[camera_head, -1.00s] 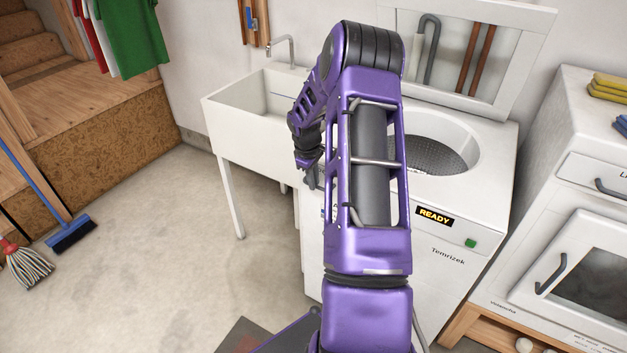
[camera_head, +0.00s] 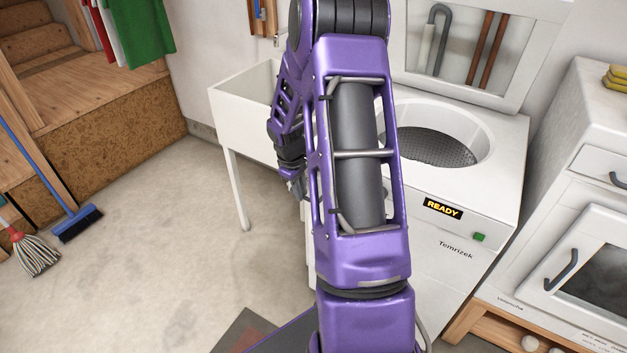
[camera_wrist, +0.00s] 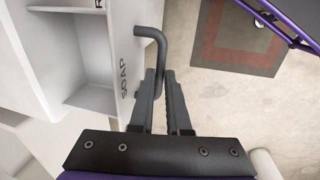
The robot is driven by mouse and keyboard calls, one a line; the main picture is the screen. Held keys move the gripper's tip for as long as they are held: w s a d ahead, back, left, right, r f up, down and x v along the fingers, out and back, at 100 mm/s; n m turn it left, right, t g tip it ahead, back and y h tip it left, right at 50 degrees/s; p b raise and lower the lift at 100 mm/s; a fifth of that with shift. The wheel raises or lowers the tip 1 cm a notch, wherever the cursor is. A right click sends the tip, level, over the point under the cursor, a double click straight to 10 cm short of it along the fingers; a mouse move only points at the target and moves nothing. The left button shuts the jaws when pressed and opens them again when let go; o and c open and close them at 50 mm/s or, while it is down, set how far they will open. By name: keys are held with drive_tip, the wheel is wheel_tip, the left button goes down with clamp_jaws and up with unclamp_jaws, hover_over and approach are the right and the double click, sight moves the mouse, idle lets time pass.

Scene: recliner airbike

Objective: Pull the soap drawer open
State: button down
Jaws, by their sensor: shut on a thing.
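The soap drawer (camera_wrist: 122,35) shows in the wrist view as a white front marked SOAP, with open compartments (camera_wrist: 75,60) behind it, so it stands at least partly pulled out. Its dark grey bent handle (camera_wrist: 150,32) sticks out from the front. My gripper (camera_wrist: 163,78) is shut on this handle, one finger on each side. In the head view my gripper (camera_head: 296,187) is at the left of the white top-loading washer (camera_head: 455,290), whose display reads READY. My purple arm hides the drawer there.
A white sink (camera_head: 235,110) stands behind and left of my gripper. The washer's lid (camera_head: 490,85) is up. A white front-door machine (camera_head: 545,225) is at the right. A blue broom (camera_head: 80,222) and a mop (camera_head: 35,252) lean at the left. The floor between is clear.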

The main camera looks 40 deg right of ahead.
drive_tip(key=a, duration=0.1)
drive_tip(key=s+a, duration=0.1)
drive_tip(key=shift+a, duration=0.4)
drive_tip(key=c, duration=0.9)
unclamp_jaws()
drive_tip(key=shift+r, duration=0.1)
drive_tip(key=a+r, duration=0.1)
drive_tip(key=r, duration=0.4)
drive_tip(key=s+a+r+p, duration=0.1)
drive_tip(key=r, duration=0.5)
drive_tip(key=a+r+p, duration=0.1)
drive_tip(key=r, duration=0.5)
drive_tip(key=shift+s, duration=0.2)
drive_tip(key=shift+a, duration=0.1)
